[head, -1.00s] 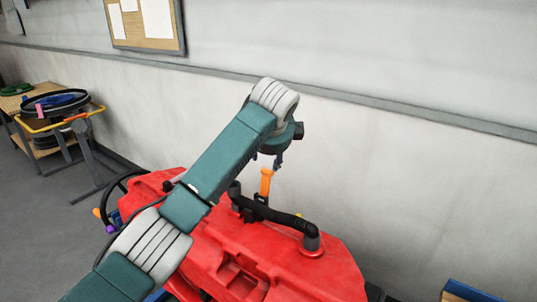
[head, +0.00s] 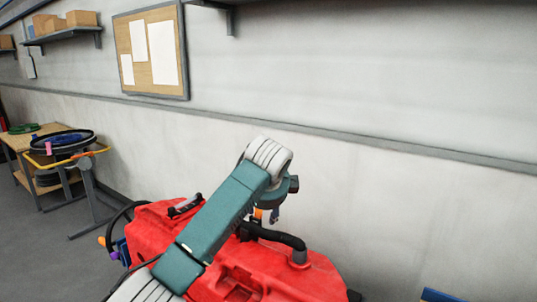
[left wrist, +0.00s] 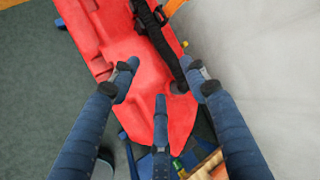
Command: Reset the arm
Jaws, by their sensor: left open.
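My left arm (head: 218,219) reaches up from the lower edge of the head view, across the red scrubber tank (head: 270,270). Its wrist bends down, and my left gripper (head: 272,215) hangs over the back of the tank, small and partly hidden. In the left wrist view my left gripper (left wrist: 160,80) shows its blue fingers spread wide, with nothing between them. The red tank (left wrist: 125,55) lies beyond the fingers, with a black hose (left wrist: 160,35) along it. My right gripper is in neither view.
An orange handle (head: 258,213) stands beside the gripper in the head view. The pale wall (head: 400,215) is close behind the tank. A wooden table (head: 20,143) and a yellow-edged cart (head: 68,160) stand at the left. A notice board (head: 150,50) hangs above.

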